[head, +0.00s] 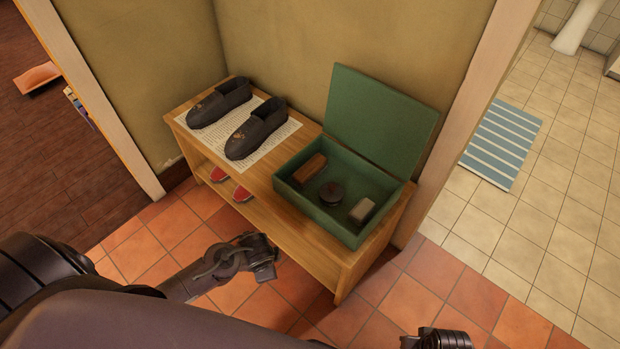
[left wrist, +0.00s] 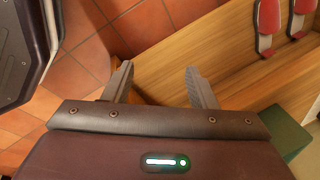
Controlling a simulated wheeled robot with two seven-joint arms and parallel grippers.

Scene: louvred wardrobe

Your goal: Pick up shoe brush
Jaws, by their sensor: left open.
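A brown, wooden-looking block (head: 308,168), which looks like the shoe brush, lies at the left inside an open green box (head: 316,222). The box also holds a dark round tin (head: 332,194) in the middle and a pale grey-beige block (head: 362,211) at the right. My left gripper (head: 264,262) is open and empty, in front of the bench and lower left of the box. Its two spread fingers show in the left wrist view (left wrist: 162,84), with nothing between them. The brush is not visible in that view. My right gripper is not visible; only a dark arm part shows at bottom right.
The box stands on the right end of a wooden bench (head: 262,187), its lid (head: 380,118) raised at the back. Two dark shoes (head: 257,128) rest on paper at the left. Red-and-grey items (head: 242,193) lie on the lower shelf. Tiled floor in front is clear.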

